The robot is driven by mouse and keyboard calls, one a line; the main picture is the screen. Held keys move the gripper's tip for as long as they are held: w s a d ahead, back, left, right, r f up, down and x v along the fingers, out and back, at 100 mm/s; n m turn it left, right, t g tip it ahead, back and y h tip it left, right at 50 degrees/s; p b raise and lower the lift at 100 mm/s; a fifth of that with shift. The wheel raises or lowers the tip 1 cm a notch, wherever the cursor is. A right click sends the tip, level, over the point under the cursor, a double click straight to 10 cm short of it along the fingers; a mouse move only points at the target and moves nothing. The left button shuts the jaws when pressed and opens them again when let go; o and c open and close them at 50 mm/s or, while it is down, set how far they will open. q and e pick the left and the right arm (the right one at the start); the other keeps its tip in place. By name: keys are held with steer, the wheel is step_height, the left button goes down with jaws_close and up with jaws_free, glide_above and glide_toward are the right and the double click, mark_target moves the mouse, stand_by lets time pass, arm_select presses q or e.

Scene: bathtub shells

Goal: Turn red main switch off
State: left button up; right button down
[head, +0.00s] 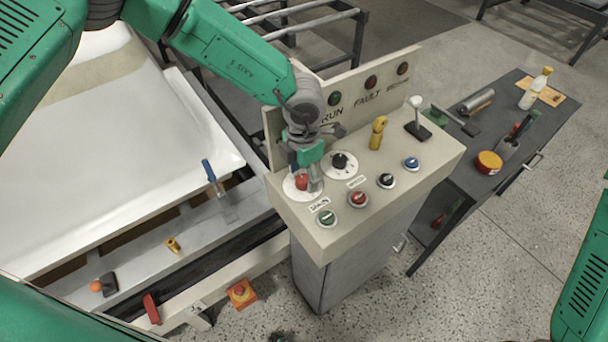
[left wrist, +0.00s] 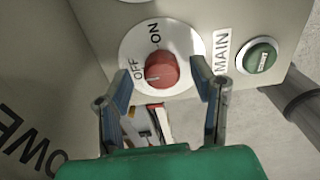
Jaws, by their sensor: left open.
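The red main switch (head: 302,182) is a round knob on a white dial at the near left of the console top. In the left wrist view the red knob (left wrist: 162,70) sits beside the labels OFF and ON, next to a MAIN label. A small pale mark shows on its lower left side; I cannot tell its setting for sure. My left gripper (head: 310,178) is over the dial, pointing down. Its fingers (left wrist: 163,78) are open, one on each side of the knob; contact is not clear. My right gripper is out of view.
The console (head: 440,155) also holds a black dial knob (head: 340,161), a green button (head: 327,217), a red button (head: 358,198), a yellow handle (head: 378,133) and a white-knobbed lever (head: 416,115). A white tub shell (head: 100,150) lies left. A dark tool cart (head: 540,130) stands right.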

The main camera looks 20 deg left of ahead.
mark_target(303, 177)
arm_select(q)
step_height(303, 177, up, 11)
stand_by(0.3)
steer(key=shift+w, duration=0.1)
steer(key=shift+f, duration=0.1)
